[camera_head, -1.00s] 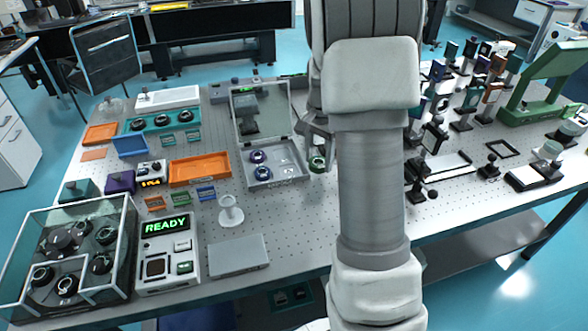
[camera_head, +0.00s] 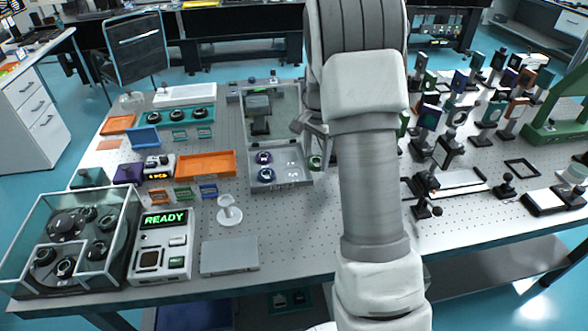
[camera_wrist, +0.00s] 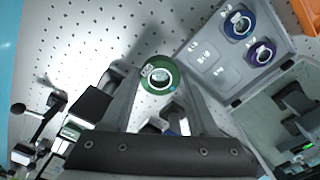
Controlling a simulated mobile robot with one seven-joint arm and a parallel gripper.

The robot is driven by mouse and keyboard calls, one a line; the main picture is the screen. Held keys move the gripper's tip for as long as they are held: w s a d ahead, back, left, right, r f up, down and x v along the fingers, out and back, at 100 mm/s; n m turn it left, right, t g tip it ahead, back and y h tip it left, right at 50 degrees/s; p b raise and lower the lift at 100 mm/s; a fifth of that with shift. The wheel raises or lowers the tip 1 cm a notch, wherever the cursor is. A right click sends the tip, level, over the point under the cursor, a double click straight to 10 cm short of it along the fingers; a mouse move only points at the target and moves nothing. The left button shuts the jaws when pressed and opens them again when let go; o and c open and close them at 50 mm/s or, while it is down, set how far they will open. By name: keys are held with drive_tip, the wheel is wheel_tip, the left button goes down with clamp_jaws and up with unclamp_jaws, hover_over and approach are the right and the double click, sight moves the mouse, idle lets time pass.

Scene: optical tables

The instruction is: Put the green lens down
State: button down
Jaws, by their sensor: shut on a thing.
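The green lens (camera_wrist: 160,76) is a round green-rimmed disc between my gripper's fingertips (camera_wrist: 158,88) in the wrist view. My gripper is shut on it, and the pegboard table top (camera_wrist: 90,40) shows behind it. In the head view the green lens (camera_head: 314,162) shows at the right edge of the open grey case (camera_head: 290,186), mostly hidden by my arm. The case holds a blue lens (camera_wrist: 238,24) and a purple lens (camera_wrist: 261,52); its other marked slots (camera_wrist: 205,58) look empty. I cannot tell the lens's height above the table.
An orange tray (camera_head: 206,164) lies left of the case. A white round stand (camera_head: 229,212) and a flat grey plate (camera_head: 229,256) stand in front. Several optic mounts (camera_head: 430,118) crowd the right side. The table strip before the case is clear.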

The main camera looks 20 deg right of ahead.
hover_over(293, 174)
wheel_tip(293, 174, down, 6)
drive_tip(key=shift+s+a+r, duration=0.1)
drive_tip(key=shift+r, duration=0.15)
drive_tip(key=shift+f, duration=1.95)
drive_tip(key=shift+f, duration=0.2)
drive_tip(key=shift+c, duration=0.8)
unclamp_jaws()
